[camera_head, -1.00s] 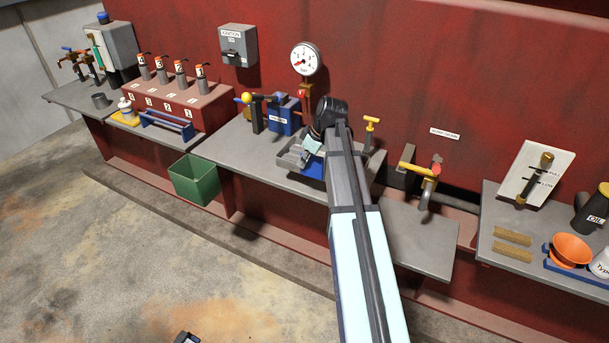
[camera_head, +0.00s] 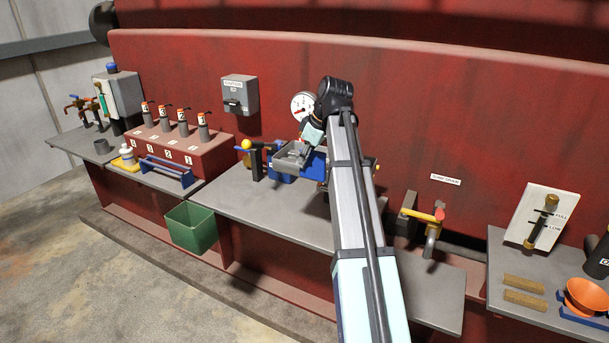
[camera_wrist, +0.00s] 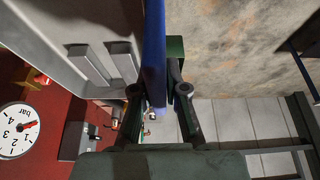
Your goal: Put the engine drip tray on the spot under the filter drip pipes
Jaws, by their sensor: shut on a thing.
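The drip tray (camera_head: 292,154) is a shallow grey tray with a blue plate along one side. My gripper (camera_head: 314,146) holds it above the middle shelf, in front of the gauge area. In the wrist view the blue plate (camera_wrist: 153,50) stands between the two fingers of my gripper (camera_wrist: 156,85), and the ribbed grey tray floor (camera_wrist: 88,62) lies to its left. The gripper is shut on the plate. I cannot make out the filter drip pipes or the spot under them; my arm covers part of the shelf and wall there.
The middle shelf (camera_head: 255,205) is largely clear. A yellow-knobbed lever (camera_head: 247,146) and blue block stand behind the tray. A pressure gauge (camera_head: 301,106) is on the red wall. A yellow-handled drain tap (camera_head: 428,222) is right of my arm. A green bin (camera_head: 192,228) hangs at the shelf front.

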